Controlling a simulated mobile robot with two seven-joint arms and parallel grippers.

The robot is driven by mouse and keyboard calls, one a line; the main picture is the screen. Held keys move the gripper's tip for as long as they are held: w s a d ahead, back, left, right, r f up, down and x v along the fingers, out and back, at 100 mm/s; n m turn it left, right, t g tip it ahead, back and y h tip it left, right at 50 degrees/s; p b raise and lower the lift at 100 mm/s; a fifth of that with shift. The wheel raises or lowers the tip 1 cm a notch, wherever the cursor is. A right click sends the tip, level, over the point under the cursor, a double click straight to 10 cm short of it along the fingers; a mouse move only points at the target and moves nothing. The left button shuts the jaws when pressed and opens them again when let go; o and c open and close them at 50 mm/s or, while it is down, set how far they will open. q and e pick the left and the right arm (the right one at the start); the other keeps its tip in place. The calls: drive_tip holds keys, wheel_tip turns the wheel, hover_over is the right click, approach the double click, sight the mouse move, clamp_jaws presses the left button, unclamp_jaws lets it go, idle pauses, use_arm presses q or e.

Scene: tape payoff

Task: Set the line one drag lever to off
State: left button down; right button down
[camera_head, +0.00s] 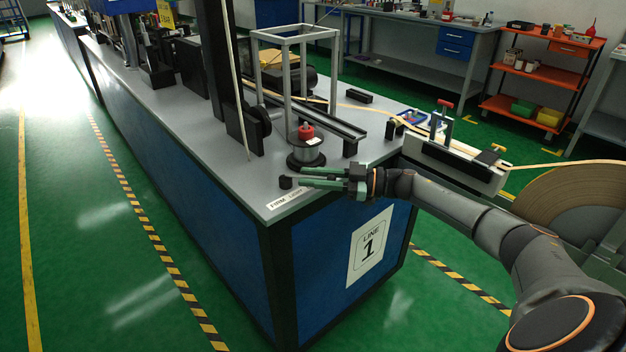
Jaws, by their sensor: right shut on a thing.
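My right gripper (290,177) reaches in from the right over the front corner of the line one bench (225,165), its green fingers pointing left. It is shut on a small black block (285,183) at its fingertips, which looks like the drag lever's handle. A white label strip (279,202) on the bench edge below reads "FIRM"; the rest is too small to read or behind the gripper. The lever's pivot and exact setting cannot be made out. A "LINE 1" sign (369,246) is on the blue end panel. My left gripper is not in view.
A metal cylinder with a red knob (306,131) stands just behind the fingers. A grey frame (288,75) and a black post (222,80) rise behind it. A large tape roll (575,205) is at right, its tape running to the bench. Green floor at left is clear.

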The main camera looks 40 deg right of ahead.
drive_tip(key=shift+r, duration=0.1)
drive_tip(key=c, duration=0.8)
unclamp_jaws()
drive_tip(key=shift+w+a, duration=0.1)
drive_tip(key=shift+w, duration=0.05)
drive_tip(key=shift+o, duration=0.2)
drive_tip(key=v, duration=1.2)
drive_tip(key=shift+s, duration=0.25)
